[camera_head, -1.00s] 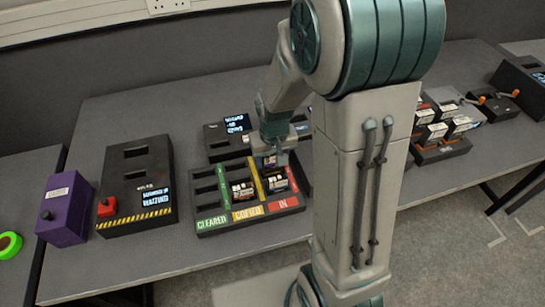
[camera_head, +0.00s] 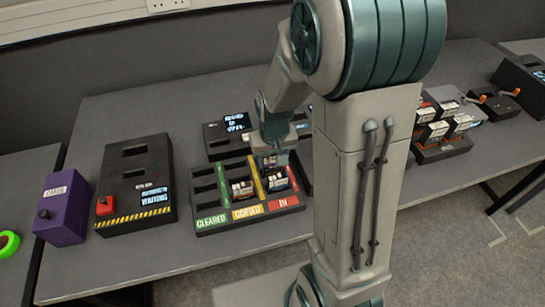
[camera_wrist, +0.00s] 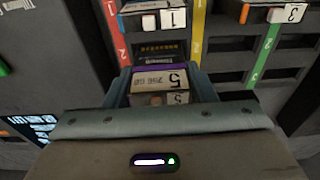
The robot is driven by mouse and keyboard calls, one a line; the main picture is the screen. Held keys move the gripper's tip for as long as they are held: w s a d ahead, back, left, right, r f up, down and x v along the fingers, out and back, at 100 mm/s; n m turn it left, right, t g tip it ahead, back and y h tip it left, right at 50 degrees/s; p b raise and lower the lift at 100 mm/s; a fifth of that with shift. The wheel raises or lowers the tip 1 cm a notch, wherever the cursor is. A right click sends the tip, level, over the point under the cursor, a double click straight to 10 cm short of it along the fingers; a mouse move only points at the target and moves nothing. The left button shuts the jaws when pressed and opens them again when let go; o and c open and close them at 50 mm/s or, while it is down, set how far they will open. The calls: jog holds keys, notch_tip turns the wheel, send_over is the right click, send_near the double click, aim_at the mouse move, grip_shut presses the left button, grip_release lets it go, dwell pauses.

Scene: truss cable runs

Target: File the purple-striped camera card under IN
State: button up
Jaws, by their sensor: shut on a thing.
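My gripper (camera_wrist: 160,88) is shut on the purple-striped camera card (camera_wrist: 158,85). The card has a white label reading 5 and a purple band on its far side. It is held over the red-marked IN column of the black filing tray (camera_wrist: 228,75), between the red and yellow strips. I cannot tell whether its lower end is inside a slot. A card labelled 1 (camera_wrist: 163,20) sits in the same column, farther up the wrist view. In the head view, my gripper (camera_head: 271,160) is at the back of the IN column of the tray (camera_head: 210,222); the held card is mostly hidden.
A card labelled 3 (camera_wrist: 280,14) stands in the COPIED column. A black box with a red button (camera_head: 135,190) and a purple box (camera_head: 66,208) stand left of the tray. A box with a display (camera_head: 221,133) is behind it. More cards (camera_head: 440,130) stand at right.

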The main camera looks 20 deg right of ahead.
jog(key=shift+f+b, duration=1.2)
jog(key=shift+f, duration=0.15)
dwell(1.3)
dwell(0.4)
jog(key=o, duration=1.4)
jog(key=shift+r, duration=0.1)
jog(key=shift+r+p, duration=2.85)
jog(key=shift+r, duration=0.85)
